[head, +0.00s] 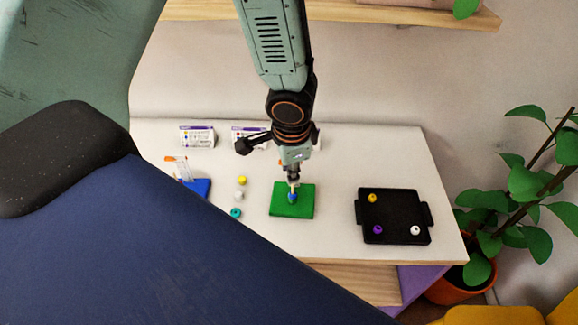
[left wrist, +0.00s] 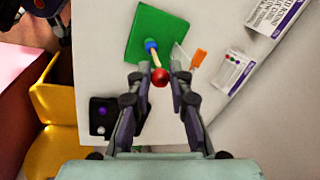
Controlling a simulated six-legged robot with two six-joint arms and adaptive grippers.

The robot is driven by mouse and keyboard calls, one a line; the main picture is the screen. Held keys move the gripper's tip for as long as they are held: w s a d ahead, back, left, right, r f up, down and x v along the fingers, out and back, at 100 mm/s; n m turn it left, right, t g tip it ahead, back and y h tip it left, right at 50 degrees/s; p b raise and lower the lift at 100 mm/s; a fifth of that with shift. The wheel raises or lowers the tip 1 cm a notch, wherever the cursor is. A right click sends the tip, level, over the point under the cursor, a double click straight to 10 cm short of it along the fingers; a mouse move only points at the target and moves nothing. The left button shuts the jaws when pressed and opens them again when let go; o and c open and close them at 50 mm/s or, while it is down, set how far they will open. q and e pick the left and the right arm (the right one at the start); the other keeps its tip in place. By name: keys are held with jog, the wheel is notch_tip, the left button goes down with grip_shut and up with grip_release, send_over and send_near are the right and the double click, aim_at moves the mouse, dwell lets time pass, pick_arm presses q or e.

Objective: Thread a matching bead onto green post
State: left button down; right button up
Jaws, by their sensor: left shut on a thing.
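The green board (head: 279,204) lies flat on the table, with a pale post (left wrist: 155,60) standing on it. A blue bead (head: 292,197) is around the post near its foot. My left gripper (head: 293,181) hangs over the green board. In the left wrist view my left gripper (left wrist: 160,78) has its fingers either side of a red bead (left wrist: 160,77) and is shut on it. The red bead lines up with the top end of the post; I cannot tell whether the post is inside its hole. The red bead is hidden in the head view.
Yellow (head: 242,180), white (head: 238,196) and teal (head: 236,212) beads lie left of the board. A blue board (head: 200,186) with a clear, orange-topped piece stands further left. A black tray (head: 395,216) at the right holds yellow, purple and white beads. Cards (head: 197,136) stand behind.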

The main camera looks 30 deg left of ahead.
pick_arm(q)
jog(key=shift+d, duration=0.15)
jog(key=shift+w+f, duration=0.1)
jog(key=shift+w, duration=0.05)
jog(key=shift+a, duration=0.25)
jog(key=shift+d, duration=0.1)
jog(key=shift+a+b, duration=0.2)
jog(key=shift+b, duration=0.1)
jog(key=shift+d, duration=0.2)
jog(key=shift+a, duration=0.1)
dwell(0.3)
jog(key=shift+a, duration=0.15)
dwell(0.5)
